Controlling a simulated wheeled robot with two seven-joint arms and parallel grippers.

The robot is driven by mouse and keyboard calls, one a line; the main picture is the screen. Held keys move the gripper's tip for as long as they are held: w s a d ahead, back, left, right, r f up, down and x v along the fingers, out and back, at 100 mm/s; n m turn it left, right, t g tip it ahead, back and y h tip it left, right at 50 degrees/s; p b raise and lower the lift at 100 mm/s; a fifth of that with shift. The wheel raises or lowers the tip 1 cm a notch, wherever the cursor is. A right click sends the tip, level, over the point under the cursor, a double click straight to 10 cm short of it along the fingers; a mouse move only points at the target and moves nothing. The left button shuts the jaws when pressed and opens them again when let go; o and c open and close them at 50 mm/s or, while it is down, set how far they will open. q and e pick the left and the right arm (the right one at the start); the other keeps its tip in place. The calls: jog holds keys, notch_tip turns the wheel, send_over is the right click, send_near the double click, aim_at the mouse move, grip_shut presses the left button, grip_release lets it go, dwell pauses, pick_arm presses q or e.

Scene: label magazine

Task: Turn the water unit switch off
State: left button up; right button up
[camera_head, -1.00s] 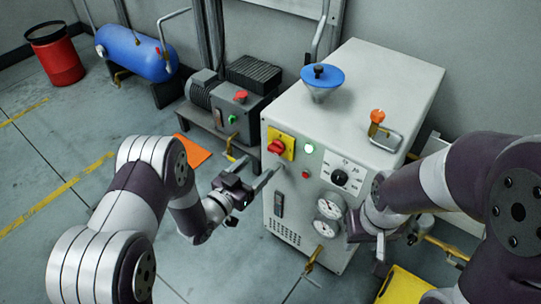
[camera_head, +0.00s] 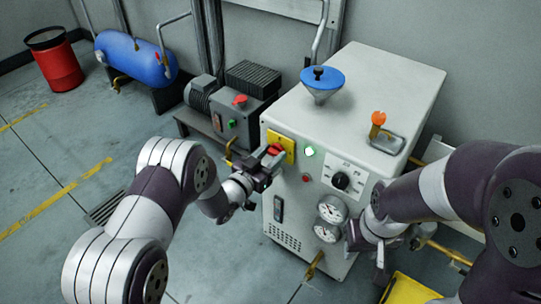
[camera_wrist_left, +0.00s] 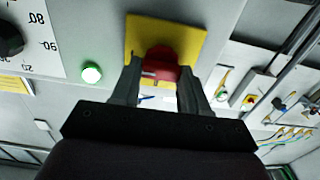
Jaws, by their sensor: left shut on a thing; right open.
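The water unit is a white cabinet (camera_head: 380,85) at the centre right. Its red rotary switch (camera_wrist_left: 160,66) sits on a yellow plate (camera_wrist_left: 190,38), which also shows on the cabinet's front in the head view (camera_head: 287,146). My left gripper (camera_head: 268,162) is at the switch, and in the left wrist view its two fingers (camera_wrist_left: 160,80) are shut on either side of the red knob. The fingers partly hide the knob in the head view. A green lamp (camera_head: 310,152) beside the plate is lit. My right gripper (camera_head: 368,255) is open and empty near the cabinet's lower right front.
A black dial (camera_head: 341,180) and two gauges (camera_head: 331,209) are on the cabinet front. A blue funnel (camera_head: 321,82) and an orange-topped part (camera_head: 378,119) are on top. A pump with a red button (camera_head: 240,101) stands left of the cabinet. Open floor lies at left.

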pick_arm(q)
jog(key=shift+n, duration=0.3)
jog(key=n+p, duration=0.1)
jog(key=n, duration=0.2)
jog(key=shift+a+r+p, duration=0.1)
jog(key=shift+p, duration=0.25)
jog(key=n+p, duration=0.2)
jog(key=n, duration=0.5)
jog(key=n+p, duration=0.1)
jog(key=n, duration=0.2)
jog(key=shift+w+a+f+p, duration=0.1)
jog(key=shift+f+p, duration=0.1)
jog(key=shift+p, duration=0.1)
jog(key=shift+f+n+p, duration=0.15)
jog(key=shift+n+p, duration=0.4)
jog(key=shift+n, duration=1.55)
jog(key=o, duration=1.1)
jog(key=shift+c, duration=0.2)
